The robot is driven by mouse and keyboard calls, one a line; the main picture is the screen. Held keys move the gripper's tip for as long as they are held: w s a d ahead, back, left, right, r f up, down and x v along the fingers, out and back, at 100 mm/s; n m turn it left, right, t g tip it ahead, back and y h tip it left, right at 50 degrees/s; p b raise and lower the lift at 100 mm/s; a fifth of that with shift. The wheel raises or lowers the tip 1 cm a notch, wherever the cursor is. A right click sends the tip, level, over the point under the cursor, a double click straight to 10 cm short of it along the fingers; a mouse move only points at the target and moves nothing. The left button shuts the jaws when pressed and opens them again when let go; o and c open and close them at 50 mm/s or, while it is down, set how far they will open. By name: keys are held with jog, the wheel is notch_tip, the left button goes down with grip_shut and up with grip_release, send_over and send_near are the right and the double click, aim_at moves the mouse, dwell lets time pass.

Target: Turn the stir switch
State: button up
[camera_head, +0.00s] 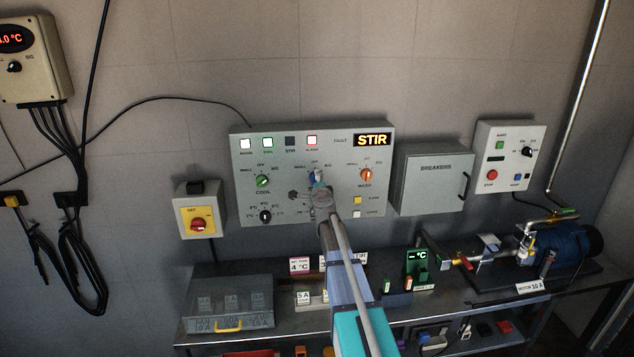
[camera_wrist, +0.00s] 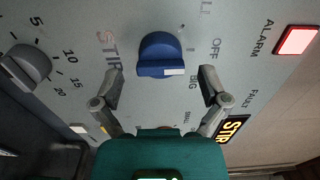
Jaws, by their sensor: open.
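The blue stir switch (camera_wrist: 160,54) is a round knob on the grey control panel (camera_wrist: 75,20), beside the printed word STIR. A white mark shows on its lower edge, right of centre, in the wrist view. My gripper (camera_wrist: 162,80) is open, with one finger on each side below the knob and a gap to it on both sides. In the head view the switch (camera_head: 319,177) shows only partly above my gripper (camera_head: 320,190), which hides the panel just below it. A lit yellow STIR display (camera_head: 372,139) is at the panel's upper right.
A green COOL knob (camera_head: 262,181) is left of the switch and an orange WASH knob (camera_head: 366,175) is right. A black dial (camera_head: 265,216) sits lower left. A breaker box (camera_head: 430,180) is to the right. Below stands a bench (camera_head: 450,310) with loose parts.

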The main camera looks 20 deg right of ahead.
jog(key=v, duration=1)
jog(key=shift+s, duration=0.4)
jog(key=shift+a, duration=0.1)
jog(key=s+a+f+n+g+y, duration=0.3)
jog(key=s+a+f+n+y, duration=0.15)
jog(key=a+n, duration=0.4)
jog(key=s+a+f+n+g+y, duration=0.3)
jog(key=a+f+n+y, duration=0.25)
jog(key=a, duration=0.65)
jog(key=s+a+f+n+g+h, duration=0.1)
jog(key=s+f+n+g+h, duration=0.1)
jog(key=s, duration=0.8)
jog(key=s+a+f+n+g+h, duration=0.1)
jog(key=s+f+n+g+h, duration=0.2)
jog(key=s+g, duration=0.6)
notch_tip(320, 180, down, 4)
jog(key=shift+s+a+r+n, duration=0.15)
jog(key=shift+s+r+n, duration=0.1)
jog(key=shift+s+n, duration=0.9)
